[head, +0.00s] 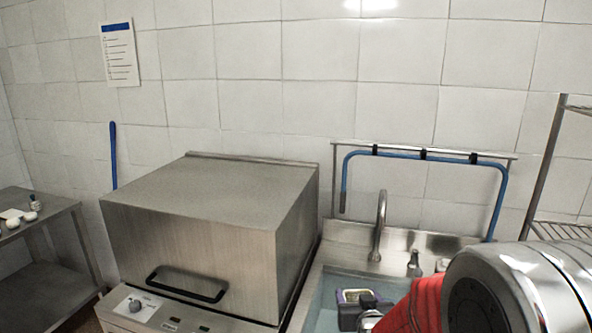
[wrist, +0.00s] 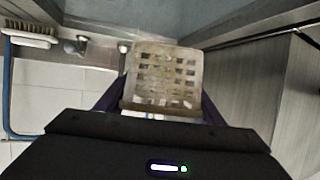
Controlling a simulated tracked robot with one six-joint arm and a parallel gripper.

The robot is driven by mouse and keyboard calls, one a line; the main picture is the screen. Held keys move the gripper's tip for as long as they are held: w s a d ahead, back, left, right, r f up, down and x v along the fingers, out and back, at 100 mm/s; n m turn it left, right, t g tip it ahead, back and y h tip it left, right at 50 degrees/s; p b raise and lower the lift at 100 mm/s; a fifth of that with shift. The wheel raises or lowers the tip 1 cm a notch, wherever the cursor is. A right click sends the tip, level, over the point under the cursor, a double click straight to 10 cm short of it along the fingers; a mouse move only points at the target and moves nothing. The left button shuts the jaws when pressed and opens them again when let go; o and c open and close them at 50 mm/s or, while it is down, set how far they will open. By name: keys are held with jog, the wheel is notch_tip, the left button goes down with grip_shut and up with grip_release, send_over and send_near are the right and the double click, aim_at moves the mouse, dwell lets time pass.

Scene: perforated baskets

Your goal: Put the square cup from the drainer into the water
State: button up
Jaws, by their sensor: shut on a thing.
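The square cup (wrist: 165,62), a tan, square perforated basket, fills the middle of the wrist view. My gripper (wrist: 160,104) is shut on it, with dark fingers at both sides of its near edge. In the head view, my gripper (head: 366,306) is over the sink, and a small part of the cup (head: 352,295) shows beside it. The water (head: 326,312) shows blue-green in the steel sink (head: 345,258). I cannot tell whether the cup touches the water. My red arm hides much of the basin. The drainer cannot be made out.
A curved tap (head: 381,225) rises behind the basin, with a blue hose (head: 420,155) on a rail above. A big steel box machine (head: 210,225) stands close left of the sink. A wire rack (head: 565,228) is at the right. A brush (wrist: 30,35) shows in the wrist view.

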jog(key=s+f, duration=0.4)
jog(key=f, duration=0.1)
jog(key=shift+s+f, duration=0.35)
jog(key=shift+f, duration=0.05)
